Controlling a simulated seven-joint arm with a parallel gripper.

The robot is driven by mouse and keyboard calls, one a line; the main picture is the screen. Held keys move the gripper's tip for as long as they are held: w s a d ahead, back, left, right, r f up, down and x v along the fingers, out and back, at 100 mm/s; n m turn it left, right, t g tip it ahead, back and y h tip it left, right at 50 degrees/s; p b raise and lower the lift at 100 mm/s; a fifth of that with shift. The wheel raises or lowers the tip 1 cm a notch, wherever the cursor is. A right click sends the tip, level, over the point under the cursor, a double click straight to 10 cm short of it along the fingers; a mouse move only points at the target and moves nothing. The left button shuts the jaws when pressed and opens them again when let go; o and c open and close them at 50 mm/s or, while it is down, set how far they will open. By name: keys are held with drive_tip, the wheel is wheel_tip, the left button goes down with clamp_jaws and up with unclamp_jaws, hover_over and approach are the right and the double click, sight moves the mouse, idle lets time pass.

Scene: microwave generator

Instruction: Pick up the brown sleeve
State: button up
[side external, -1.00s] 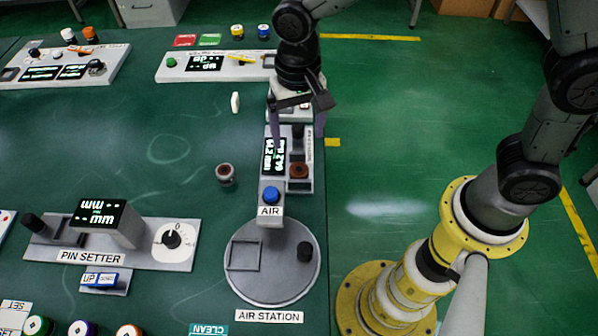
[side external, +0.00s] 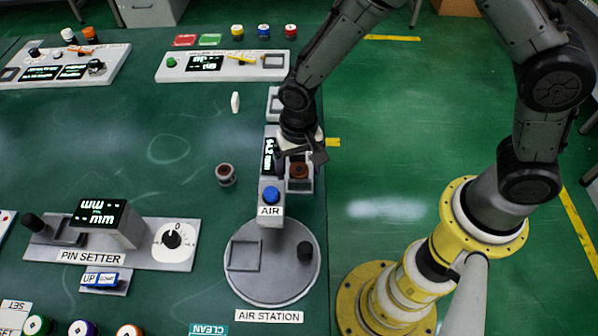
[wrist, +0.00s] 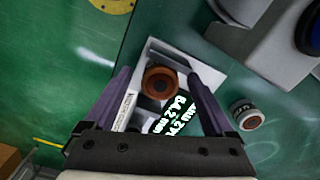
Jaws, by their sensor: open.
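The brown sleeve (wrist: 162,80) is a round brown piece with a dark centre. It sits in an open white-walled bay beside a display; in the side view the sleeve (side external: 299,171) is just under my gripper (side external: 298,164). In the wrist view my gripper (wrist: 159,74) is open, with one purple finger on each side of the sleeve. The fingers appear apart from it, and how far they are above it is hard to tell. The gripper body hides part of the bay in the side view.
A small brown-topped round piece (side external: 225,175) stands on the bench to the left. The blue AIR button (side external: 271,195) and round air station plate (side external: 258,285) lie nearer the camera. The pin setter (side external: 180,255) is at lower left. Bench between is clear.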

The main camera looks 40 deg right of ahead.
clamp_jaws()
drive_tip(key=shift+w+r, duration=0.1)
drive_tip(key=shift+r, duration=0.35)
drive_tip(key=r, duration=0.8)
drive_tip(key=shift+w+d+r, duration=0.15)
drive_tip(key=shift+d+r, duration=0.15)
drive_tip(key=shift+d, duration=0.1)
drive_tip(key=w+d+f+n, duration=0.15)
drive_tip(key=d+f, duration=0.25)
drive_tip(key=d, duration=0.4)
drive_tip(key=w+d+f, duration=0.3)
drive_tip(key=d, duration=0.6)
wheel_tip(320, 180, up, 7)
drive_tip(key=m, duration=0.2)
hover_over(299, 170)
drive_tip(key=shift+r+n, duration=0.2)
drive_tip(key=shift+n, duration=0.05)
